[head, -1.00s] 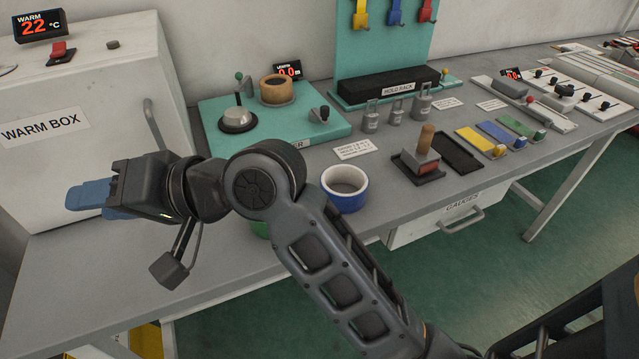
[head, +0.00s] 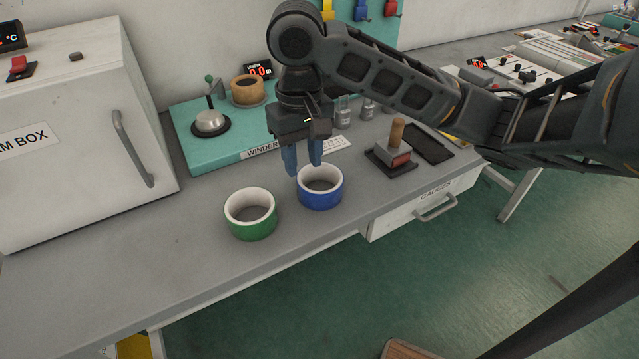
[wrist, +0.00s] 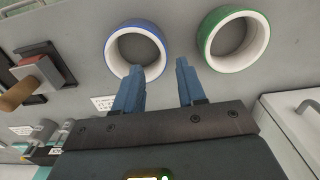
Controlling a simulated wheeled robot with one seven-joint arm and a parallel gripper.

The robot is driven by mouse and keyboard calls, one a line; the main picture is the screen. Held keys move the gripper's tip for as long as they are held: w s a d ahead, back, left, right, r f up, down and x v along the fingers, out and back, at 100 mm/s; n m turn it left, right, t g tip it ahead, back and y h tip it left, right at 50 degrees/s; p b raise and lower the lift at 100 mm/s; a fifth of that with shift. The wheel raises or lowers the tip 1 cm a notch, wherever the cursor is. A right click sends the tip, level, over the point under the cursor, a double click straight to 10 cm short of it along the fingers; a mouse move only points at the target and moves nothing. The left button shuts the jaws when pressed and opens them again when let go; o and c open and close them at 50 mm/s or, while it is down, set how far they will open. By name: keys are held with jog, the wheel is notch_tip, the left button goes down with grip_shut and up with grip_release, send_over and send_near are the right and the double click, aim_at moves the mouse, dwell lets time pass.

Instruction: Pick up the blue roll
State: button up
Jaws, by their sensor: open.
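The blue roll (head: 321,197) stands on the grey bench, a short wide ring with a white inner wall and an open centre. In the wrist view the blue roll (wrist: 111,58) shows near the top, left of centre. My gripper (head: 303,171) points down with its two blue fingers apart, over the back left part of the blue roll. In the wrist view the fingers of my gripper (wrist: 159,68) are spread, the left one overlapping the roll's near side. Nothing is between them. I cannot tell whether a finger touches the roll.
A green roll (head: 249,227) stands close to the left of the blue one. The teal winder base (head: 190,115) lies behind. A wooden-handled stamp (head: 396,150) is to the right. The white warm box (head: 70,150) stands at left. Bare bench lies at the front left.

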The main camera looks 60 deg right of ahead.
aim_at(301, 185)
jog(key=f, duration=0.7)
jog(key=shift+w+a+f, duration=0.2)
jog(key=shift+f, duration=0.05)
grip_shut()
